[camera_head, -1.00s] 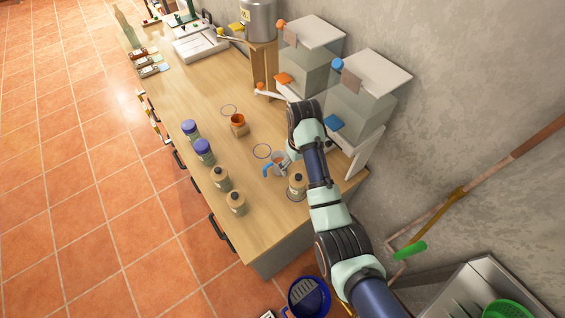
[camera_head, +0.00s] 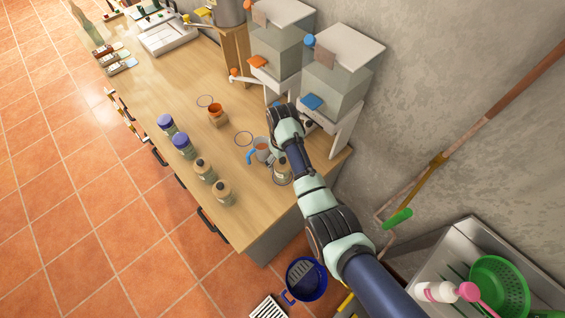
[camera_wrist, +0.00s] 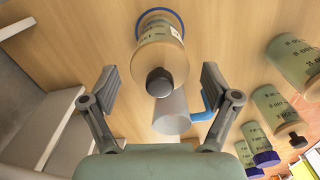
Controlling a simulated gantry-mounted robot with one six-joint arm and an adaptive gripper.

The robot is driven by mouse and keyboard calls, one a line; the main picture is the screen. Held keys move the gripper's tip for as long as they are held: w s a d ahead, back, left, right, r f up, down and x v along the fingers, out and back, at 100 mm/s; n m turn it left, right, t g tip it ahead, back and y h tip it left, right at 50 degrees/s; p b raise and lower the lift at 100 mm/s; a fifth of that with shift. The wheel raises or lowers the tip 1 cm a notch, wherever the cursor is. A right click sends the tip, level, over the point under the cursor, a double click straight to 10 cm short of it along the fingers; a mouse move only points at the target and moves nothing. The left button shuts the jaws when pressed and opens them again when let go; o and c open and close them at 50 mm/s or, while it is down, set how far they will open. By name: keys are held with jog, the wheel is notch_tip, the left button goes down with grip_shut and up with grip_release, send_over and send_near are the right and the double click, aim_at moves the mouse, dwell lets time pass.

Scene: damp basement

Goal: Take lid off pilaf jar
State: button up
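A jar with a tan lid and black knob (camera_wrist: 158,52) stands on a blue ring marked on the bench, ahead of my gripper; its label is too small to read. It also shows beside my arm in the head view (camera_head: 282,174). My gripper (camera_wrist: 158,88) is open and empty, its two fingers spread to either side of the knob's line of sight, apart from the jar. Two similar knobbed jars (camera_head: 204,170) (camera_head: 223,192) stand at the bench's front edge.
A clear cup with a blue handle (camera_wrist: 172,112) stands close to the jar. Two blue-lidded jars (camera_head: 183,146) and an orange cup (camera_head: 216,116) are further off. Dispensers (camera_head: 335,85) stand along the wall side. The bench middle (camera_head: 160,85) is clear.

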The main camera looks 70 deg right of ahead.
jog(key=c, duration=0.8)
jog(key=shift+o, duration=0.2)
notch_tip(320, 180, up, 20)
jog(key=p, duration=0.9)
jog(key=shift+p, duration=0.4)
